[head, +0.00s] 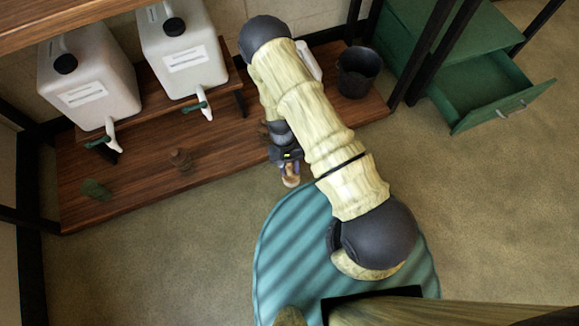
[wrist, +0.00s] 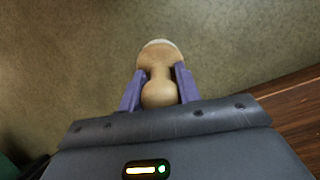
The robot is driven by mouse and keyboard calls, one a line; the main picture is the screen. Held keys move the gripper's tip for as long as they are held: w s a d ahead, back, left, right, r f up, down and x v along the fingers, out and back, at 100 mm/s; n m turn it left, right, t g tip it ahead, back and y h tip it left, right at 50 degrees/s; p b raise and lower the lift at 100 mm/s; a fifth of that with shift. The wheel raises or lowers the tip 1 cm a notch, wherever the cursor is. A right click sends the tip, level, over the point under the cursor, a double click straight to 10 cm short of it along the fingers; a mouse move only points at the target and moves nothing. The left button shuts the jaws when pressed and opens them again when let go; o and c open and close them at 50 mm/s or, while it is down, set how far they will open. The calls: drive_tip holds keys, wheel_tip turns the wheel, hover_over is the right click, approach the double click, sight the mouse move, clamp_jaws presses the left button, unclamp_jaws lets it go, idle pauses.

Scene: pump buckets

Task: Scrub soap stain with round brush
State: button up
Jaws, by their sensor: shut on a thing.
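My gripper (head: 290,166) is shut on a round brush (head: 291,180) with a pale wooden body. In the wrist view the gripper's purple fingers (wrist: 160,88) clasp the brush's narrow neck (wrist: 158,62), and a whitish rim shows at its far end. The gripper holds the brush near the front edge of a low wooden platform (head: 140,200), with carpet behind it in the wrist view. On the platform are a brown stain (head: 181,160) and a dark green stain (head: 97,190), both apart from the brush. I cannot tell which is soap.
Two white jugs with taps, a left one (head: 85,75) and a right one (head: 183,55), stand on a raised shelf. A dark bucket (head: 358,72) stands at the platform's right end. A green cabinet has an open drawer (head: 500,92). The carpet (head: 490,210) at right is clear.

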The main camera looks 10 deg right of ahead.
sight(289, 164)
drive_tip(key=shift+r+p, duration=1.4)
drive_tip(key=shift+r, duration=0.15)
drive_tip(key=shift+f, duration=0.1)
